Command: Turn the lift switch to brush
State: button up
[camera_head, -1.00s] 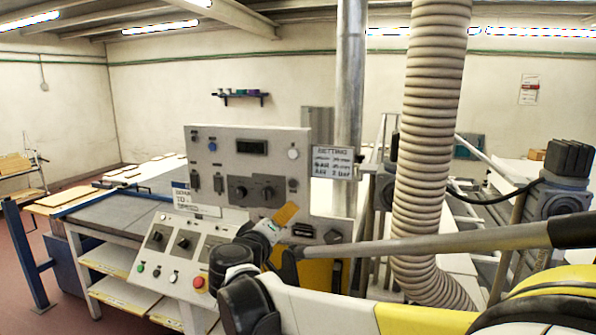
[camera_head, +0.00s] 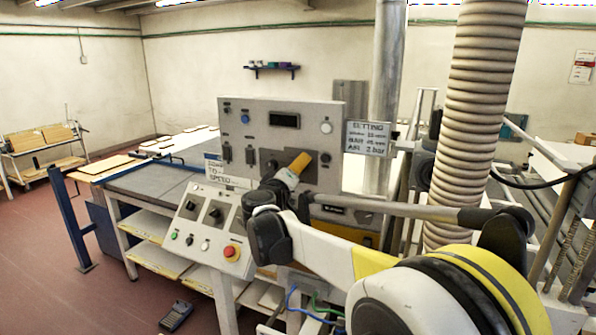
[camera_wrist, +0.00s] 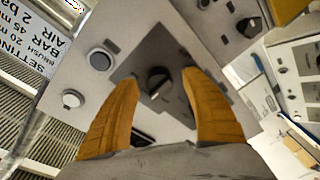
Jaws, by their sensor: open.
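The grey upright control panel (camera_head: 290,105) fills the middle of the head view, with a dark plate carrying rotary switches. One dark switch (camera_head: 271,165) shows just left of my gripper (camera_head: 300,163), whose orange fingers cover part of the plate. In the wrist view, a round dark rotary switch (camera_wrist: 157,82) with a pale pointer mark sits on the grey plate. My gripper (camera_wrist: 160,78) is open, its two fingertips on either side of this switch and apart from it. I cannot read the labels or tell which switch is the lift switch.
A setting sign (camera_head: 368,138) hangs right of the panel. A ribbed hose (camera_head: 482,110) stands further right. A sloped lower console (camera_head: 205,225) has switches, buttons and a red stop button (camera_head: 231,253). A pedal box (camera_head: 176,316) lies on the open floor at left.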

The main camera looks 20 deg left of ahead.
jog(key=shift+c, duration=0.4)
grip_shut()
jog(key=shift+n, duration=0.3)
jog(key=n+p, duration=0.1)
jog(key=n, duration=0.3)
jog(key=shift+r+g, duration=0.1)
jog(key=shift+g, duration=0.2)
jog(key=n+p, duration=0.1)
jog(key=n, duration=0.4)
jog(key=shift+n+h+p, duration=0.3)
jog(key=shift+o, duration=0.4)
grip_release()
